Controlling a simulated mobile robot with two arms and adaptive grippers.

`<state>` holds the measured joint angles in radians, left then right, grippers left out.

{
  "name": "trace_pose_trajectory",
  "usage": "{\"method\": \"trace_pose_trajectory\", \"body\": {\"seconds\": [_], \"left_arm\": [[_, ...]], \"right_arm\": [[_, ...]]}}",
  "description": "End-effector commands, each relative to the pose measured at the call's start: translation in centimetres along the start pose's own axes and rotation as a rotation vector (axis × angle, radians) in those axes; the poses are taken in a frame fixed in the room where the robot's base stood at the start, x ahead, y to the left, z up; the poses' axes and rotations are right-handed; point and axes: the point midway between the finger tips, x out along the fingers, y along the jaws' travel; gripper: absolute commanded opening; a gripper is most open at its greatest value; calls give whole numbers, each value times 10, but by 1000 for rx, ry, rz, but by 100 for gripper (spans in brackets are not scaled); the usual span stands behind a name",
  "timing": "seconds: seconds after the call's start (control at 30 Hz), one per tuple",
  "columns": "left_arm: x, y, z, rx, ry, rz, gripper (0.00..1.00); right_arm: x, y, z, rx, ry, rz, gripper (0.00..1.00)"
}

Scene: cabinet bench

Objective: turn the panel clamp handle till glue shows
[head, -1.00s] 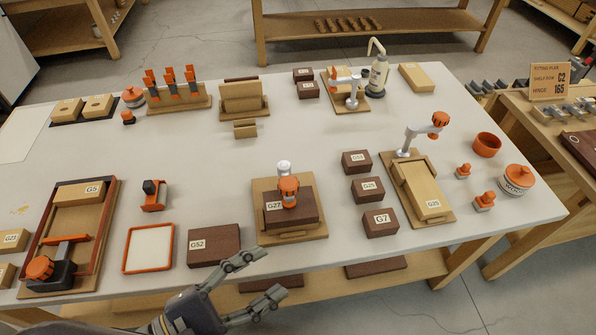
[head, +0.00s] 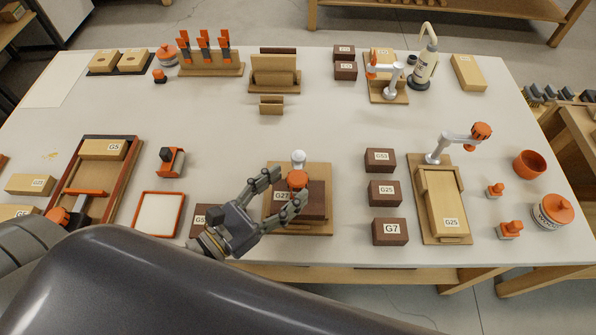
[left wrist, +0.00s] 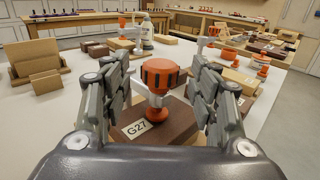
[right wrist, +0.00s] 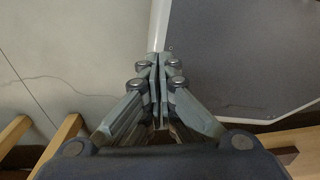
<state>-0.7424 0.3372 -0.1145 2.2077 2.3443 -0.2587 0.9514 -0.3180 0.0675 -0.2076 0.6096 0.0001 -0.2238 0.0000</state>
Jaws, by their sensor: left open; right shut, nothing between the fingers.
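An orange clamp handle (head: 297,180) stands on a silver-topped clamp over the dark panel G27 (head: 313,206) on a wooden base. The left wrist view shows the ribbed orange handle (left wrist: 159,75) close up, above the panel (left wrist: 155,125). My left gripper (head: 288,187) is open, its fingers on either side of the handle, with gaps visible in the wrist view. I see no glue at the visible panel edges. My right gripper (right wrist: 160,62) is shut and empty, low by the bench edge, out of the head view.
A dark block (head: 203,216) is partly hidden behind my left gripper. Dark blocks G53, G25 and G7 (head: 390,231) stand to the right, beside another clamp (head: 459,138) with a pale panel. An orange-rimmed tray (head: 158,214) lies to the left.

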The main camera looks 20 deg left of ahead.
Motion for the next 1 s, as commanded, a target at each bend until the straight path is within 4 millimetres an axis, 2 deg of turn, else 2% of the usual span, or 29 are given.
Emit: {"method": "trace_pose_trajectory", "body": {"seconds": [0.1, 0.27, 0.47, 0.7, 0.77, 0.9, 1.0], "left_arm": [[17, 0, 3, 4, -1, -3, 55], [32, 0, 2, 4, 0, -1, 55], [40, 0, 0, 3, 1, -2, 55], [40, 0, 0, 3, 1, -1, 55], [40, 0, 0, 3, 1, -2, 44], [40, 0, 0, 2, 1, -2, 12], [40, 0, 0, 2, 1, -1, 10]], "right_arm": [[-8, 9, -17, -1, 23, 10, 0], [-13, 18, -33, 3, 50, 21, 0], [-14, 21, -29, 4, 43, 25, 0], [-14, 18, -16, 4, 23, 22, 0], [-14, 18, -14, 3, 20, 21, 0], [-14, 17, -14, 1, 20, 20, 0], [-14, 16, -15, 1, 21, 19, 0]]}}
